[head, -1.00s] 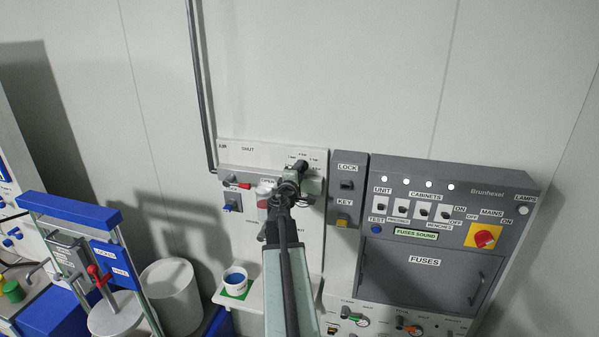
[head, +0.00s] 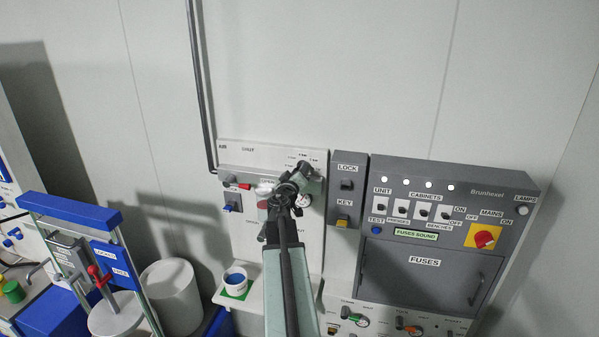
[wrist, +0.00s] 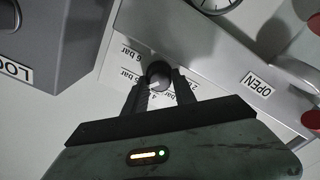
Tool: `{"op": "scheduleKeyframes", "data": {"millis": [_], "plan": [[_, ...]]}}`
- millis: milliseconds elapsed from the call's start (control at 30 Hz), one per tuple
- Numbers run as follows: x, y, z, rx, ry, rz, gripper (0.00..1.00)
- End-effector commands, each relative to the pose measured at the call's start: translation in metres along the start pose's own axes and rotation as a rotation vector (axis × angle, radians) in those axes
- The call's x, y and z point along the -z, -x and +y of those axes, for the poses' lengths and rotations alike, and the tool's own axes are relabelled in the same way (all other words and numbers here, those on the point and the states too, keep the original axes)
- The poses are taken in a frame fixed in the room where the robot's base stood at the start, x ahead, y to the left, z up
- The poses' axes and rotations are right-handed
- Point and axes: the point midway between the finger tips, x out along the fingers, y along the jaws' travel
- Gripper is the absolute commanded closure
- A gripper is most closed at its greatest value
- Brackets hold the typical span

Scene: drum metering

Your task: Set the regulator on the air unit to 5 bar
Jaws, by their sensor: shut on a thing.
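The air unit (head: 235,155) is the pale panel on the wall, left of the grey boxes. Its regulator knob (wrist: 159,73) is dark and round in the wrist view, with bar marks around it; 6 bar, 5 bar and 2 bar are readable and others are partly covered. My gripper (wrist: 160,84) is shut on the knob, one finger on each side. In the head view my gripper (head: 303,166) is at the panel's upper right and mostly hides the knob. I cannot tell which mark the knob points to.
A round gauge (head: 304,200) sits just below my wrist; its reading is too small. The grey LOCK/KEY box (head: 348,190) stands close on the right. A red lever (head: 244,186) and a shelf with a blue-and-white cup (head: 236,277) are left of my arm.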

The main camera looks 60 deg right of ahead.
Motion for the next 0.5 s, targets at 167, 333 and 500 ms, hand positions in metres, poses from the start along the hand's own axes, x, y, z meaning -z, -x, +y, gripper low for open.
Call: {"op": "scheduleKeyframes", "data": {"millis": [167, 333, 500], "plan": [[-0.0015, 0.0006, 0.0005, -0.001, -0.103, -0.002, 1.00], [-0.0016, 0.0005, 0.0007, -0.002, -0.166, -0.003, 1.00], [-0.0017, 0.0005, 0.0008, -0.002, -0.198, -0.003, 1.00]]}}
